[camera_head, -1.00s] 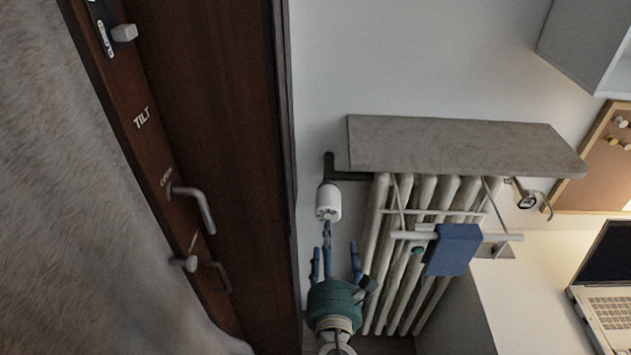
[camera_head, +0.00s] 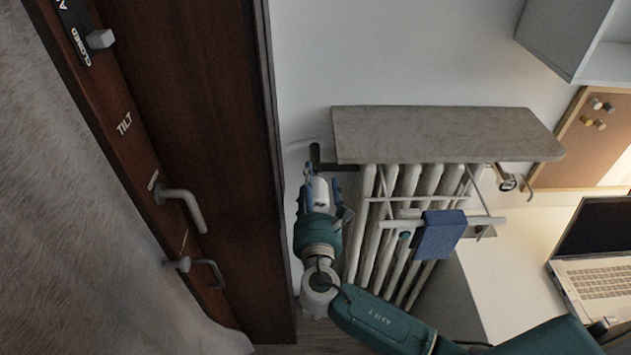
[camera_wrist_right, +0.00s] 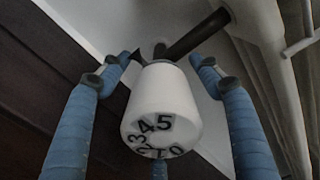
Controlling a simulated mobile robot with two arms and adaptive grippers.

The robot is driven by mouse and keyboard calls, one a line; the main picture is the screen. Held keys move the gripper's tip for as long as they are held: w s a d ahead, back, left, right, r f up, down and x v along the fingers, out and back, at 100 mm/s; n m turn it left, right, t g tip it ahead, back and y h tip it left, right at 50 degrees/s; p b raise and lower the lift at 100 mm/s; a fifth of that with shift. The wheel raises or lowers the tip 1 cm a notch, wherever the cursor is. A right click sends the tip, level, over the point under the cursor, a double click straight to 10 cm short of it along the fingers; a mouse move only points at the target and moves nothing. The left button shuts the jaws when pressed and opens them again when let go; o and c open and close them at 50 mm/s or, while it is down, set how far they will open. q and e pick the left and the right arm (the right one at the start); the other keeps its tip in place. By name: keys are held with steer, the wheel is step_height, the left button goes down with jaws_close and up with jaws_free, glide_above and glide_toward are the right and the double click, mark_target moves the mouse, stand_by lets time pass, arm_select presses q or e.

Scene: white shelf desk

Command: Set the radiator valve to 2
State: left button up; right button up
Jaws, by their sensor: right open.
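The radiator valve (camera_head: 320,193) is a white knob on a dark pipe at the upper left of the radiator (camera_head: 392,222). In the right wrist view the valve (camera_wrist_right: 162,100) fills the middle, with black numerals on its near end. The 4 and 5 are at the top, 3 and 2 at the left, 0 at the lower right. I cannot tell which setting is selected. My right gripper (camera_head: 318,185) is open, its blue fingers spread around the valve. In the wrist view, gaps show between the side fingers and the knob. My left gripper is not in view.
A dark wooden frame with handles (camera_head: 188,205) stands close on the left. A laptop (camera_head: 595,270) is on the desk at right.

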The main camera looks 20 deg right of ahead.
steer(key=shift+d, duration=0.1)
steer(key=c, duration=1.2)
steer(key=m+b, duration=0.2)
steer(key=m, duration=0.1)
steer(key=shift+f+m+b, duration=0.15)
steer(key=shift+m+b, duration=0.15)
steer(key=shift+b, duration=0.05)
steer(key=m+b, duration=0.3)
steer(key=m, duration=0.2)
steer(key=shift+m+b, duration=0.3)
steer(key=shift+b, duration=0.05)
steer(key=m+b, duration=0.3)
steer(key=m, duration=0.2)
steer(key=shift+m+b, duration=1.05)
steer(key=shift+m, duration=0.65)
